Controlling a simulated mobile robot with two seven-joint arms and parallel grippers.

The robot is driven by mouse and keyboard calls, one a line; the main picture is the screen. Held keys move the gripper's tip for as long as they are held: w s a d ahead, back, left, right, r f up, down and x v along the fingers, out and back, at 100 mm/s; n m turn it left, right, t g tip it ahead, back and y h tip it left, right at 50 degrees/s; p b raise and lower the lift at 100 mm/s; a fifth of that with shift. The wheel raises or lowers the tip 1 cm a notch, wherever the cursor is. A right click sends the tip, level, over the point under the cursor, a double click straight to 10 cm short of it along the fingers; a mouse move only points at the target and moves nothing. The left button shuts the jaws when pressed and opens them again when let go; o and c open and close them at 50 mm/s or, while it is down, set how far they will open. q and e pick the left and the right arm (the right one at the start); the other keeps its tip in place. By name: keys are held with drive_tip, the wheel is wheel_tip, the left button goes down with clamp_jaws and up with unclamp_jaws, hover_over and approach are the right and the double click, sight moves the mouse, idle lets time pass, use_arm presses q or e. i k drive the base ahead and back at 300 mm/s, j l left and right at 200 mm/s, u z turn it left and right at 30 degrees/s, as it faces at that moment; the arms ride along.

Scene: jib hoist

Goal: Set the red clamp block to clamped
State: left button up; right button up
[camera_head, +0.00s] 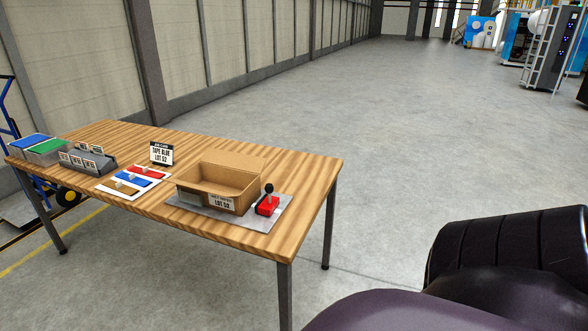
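The red clamp block (267,206) sits on a grey plate (188,206) near the right end of a wooden table. A black-knobbed lever (268,189) stands up from the block. I cannot tell from this view whether it is clamped. An open cardboard box (222,181) stands on the same plate, just left of the block, with a label reading LOT 52. Neither of my grippers is in view. Dark rounded parts, likely my own arm, fill the lower right corner, apart from the table.
The floor right of the table is clear.

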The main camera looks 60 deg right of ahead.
sight(267, 204)
drive_tip(key=z, duration=1.55)
